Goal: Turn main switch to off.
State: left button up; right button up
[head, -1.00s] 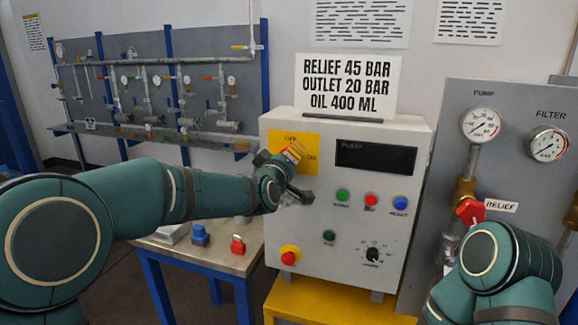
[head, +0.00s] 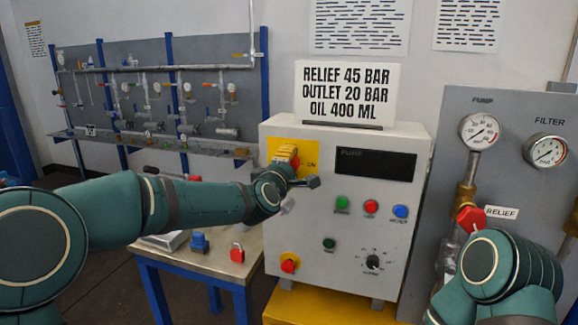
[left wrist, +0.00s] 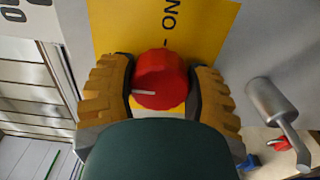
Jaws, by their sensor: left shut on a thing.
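The main switch is a red knob (left wrist: 160,75) on a yellow plate (head: 308,148) at the upper left of the grey control box. My left gripper (head: 287,158) is at this plate and shut on the knob, with one ribbed finger on each side of it in the left wrist view. The knob's white mark points left there, about a quarter turn from the ON label (left wrist: 170,15) at the top. In the head view my gripper hides the knob and the OFF label. My right arm shows at the lower right, its gripper out of sight.
The control box (head: 315,240) carries green, red and blue buttons, a dark display (head: 375,163) and a red stop button (head: 289,262). A table (head: 205,262) with a red padlock (head: 237,252) stands left. A red relief valve (head: 470,218) is at right.

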dwell(0.5)
pick_arm(q)
jog(key=o, duration=1.2)
jog(key=v, duration=1.2)
